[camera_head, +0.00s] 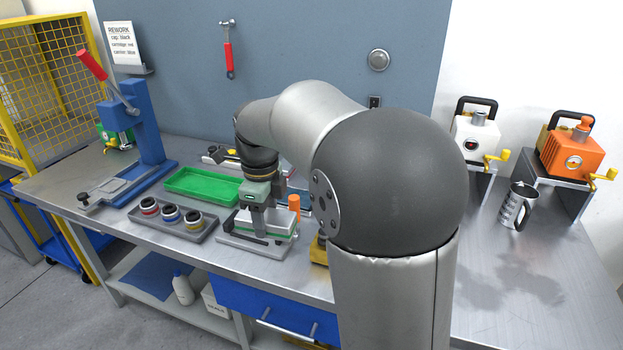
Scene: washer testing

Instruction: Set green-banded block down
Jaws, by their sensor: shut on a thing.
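My gripper (261,231) points down over a light grey fixture (238,246) near the front edge of the metal bench. It is shut on the green-banded block (283,226), a pale block with a green band that shows beside and behind the fingers. The block is at the fixture, low over it or on it; I cannot tell whether it touches. The fingers hide part of the block, and its underside does not show clearly.
A green tray (203,185) lies to the left, behind a grey tray (190,233) of ringed parts. A blue press (149,140) stands further left. An orange cylinder (294,203) is close on the gripper's right. The bench around the steel mug (514,207) has free room.

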